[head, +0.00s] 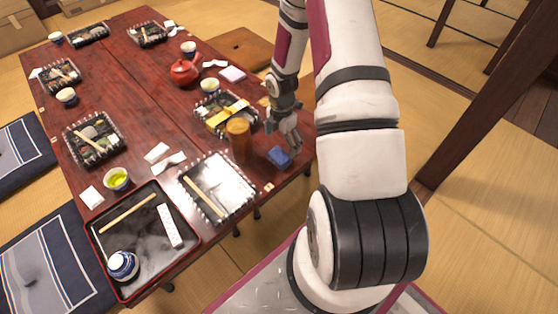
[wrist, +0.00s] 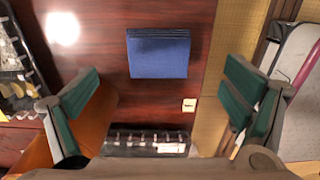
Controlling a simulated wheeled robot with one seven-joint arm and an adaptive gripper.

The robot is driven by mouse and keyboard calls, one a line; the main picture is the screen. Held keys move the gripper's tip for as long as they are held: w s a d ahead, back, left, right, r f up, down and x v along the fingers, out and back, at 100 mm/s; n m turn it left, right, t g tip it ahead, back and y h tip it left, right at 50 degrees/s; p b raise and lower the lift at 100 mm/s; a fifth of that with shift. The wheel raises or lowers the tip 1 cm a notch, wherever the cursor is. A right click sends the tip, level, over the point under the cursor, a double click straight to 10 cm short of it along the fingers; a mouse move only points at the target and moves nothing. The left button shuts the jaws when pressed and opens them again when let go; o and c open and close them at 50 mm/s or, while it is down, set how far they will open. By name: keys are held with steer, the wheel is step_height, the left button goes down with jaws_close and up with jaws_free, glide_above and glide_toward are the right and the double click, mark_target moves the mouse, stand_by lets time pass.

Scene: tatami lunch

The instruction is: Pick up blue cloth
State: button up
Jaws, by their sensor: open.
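The blue cloth (head: 279,156) is a small folded piece lying flat on the dark red wooden table (head: 141,96), near its right edge. In the wrist view the cloth (wrist: 158,53) lies between and beyond my open fingers, nearer the top of the picture. My gripper (head: 287,131) is just above and beside the cloth in the head view. In the wrist view my gripper (wrist: 165,103) has its two green-padded fingers wide apart with nothing between them. The cloth looks apart from both fingers.
A black-and-white tray (head: 217,187) lies in front. A red teapot (head: 185,71) stands farther back. A small tag (wrist: 189,105) lies near the table edge.

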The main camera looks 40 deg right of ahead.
mark_target(279, 155)
steer(key=shift+w+a+f+b, duration=0.15)
steer(key=shift+f+b, duration=0.75)
steer(key=shift+f, duration=0.9)
steer(key=shift+a+f+b, duration=0.15)
steer(key=shift+f+b, duration=0.7)
steer(key=shift+f, duration=0.95)
steer(key=shift+r, duration=0.1)
steer(key=shift+c, duration=0.5)
steer(key=c, duration=1)
